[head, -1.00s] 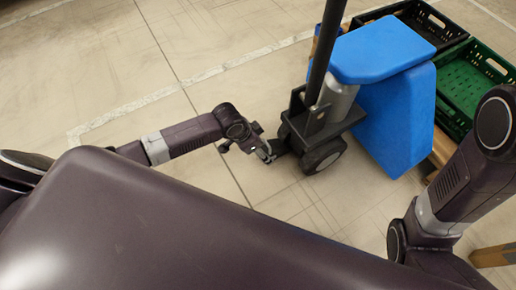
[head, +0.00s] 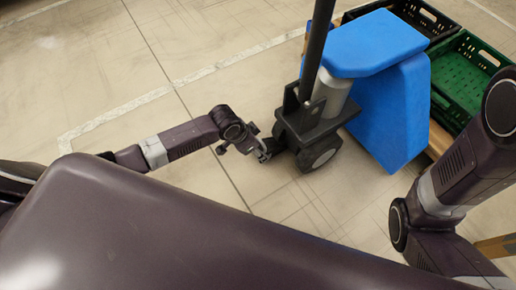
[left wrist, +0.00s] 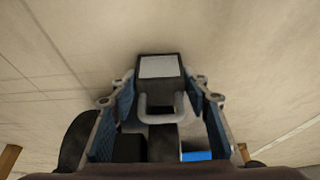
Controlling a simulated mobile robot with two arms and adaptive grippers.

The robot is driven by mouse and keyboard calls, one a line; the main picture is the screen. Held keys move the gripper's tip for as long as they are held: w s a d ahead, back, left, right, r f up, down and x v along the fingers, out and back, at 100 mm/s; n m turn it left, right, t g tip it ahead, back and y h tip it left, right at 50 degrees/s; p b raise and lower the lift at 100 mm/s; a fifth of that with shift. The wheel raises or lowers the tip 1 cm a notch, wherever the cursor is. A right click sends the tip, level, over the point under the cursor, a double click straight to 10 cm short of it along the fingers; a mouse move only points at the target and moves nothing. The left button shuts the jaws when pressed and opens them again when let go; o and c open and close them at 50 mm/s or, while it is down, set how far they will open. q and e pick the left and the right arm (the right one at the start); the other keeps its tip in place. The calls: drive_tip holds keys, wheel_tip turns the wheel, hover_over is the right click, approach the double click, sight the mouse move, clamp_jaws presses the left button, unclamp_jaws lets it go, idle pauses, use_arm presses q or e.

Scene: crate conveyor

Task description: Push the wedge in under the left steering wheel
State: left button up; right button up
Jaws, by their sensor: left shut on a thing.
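My left gripper (head: 264,150) is low over the floor, just left of the dark bracket and wheel of the blue machine. The steering wheel (head: 321,153) is a small black wheel with a grey hub, under the bracket. In the left wrist view my left gripper (left wrist: 160,102) is shut on the wedge (left wrist: 160,67), a dark block with a pale grey face and a grey loop handle between the fingers. In the head view the wedge is mostly hidden by the fingers, so I cannot tell whether it touches the wheel. My right gripper is out of view.
The blue machine body (head: 392,110) and its black tiller pole (head: 317,50) rise above the wheel. Black (head: 428,22) and green (head: 470,75) crates stand behind it on the right. The floor (head: 90,60) to the left is clear.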

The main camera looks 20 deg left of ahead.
use_arm(q)
drive_tip(key=c, duration=0.5)
drive_tip(key=o, duration=1.6)
drive_tip(key=shift+c, duration=0.2)
drive_tip(key=v, duration=1.2)
drive_tip(key=shift+s+f, duration=0.1)
drive_tip(key=shift+s, duration=0.05)
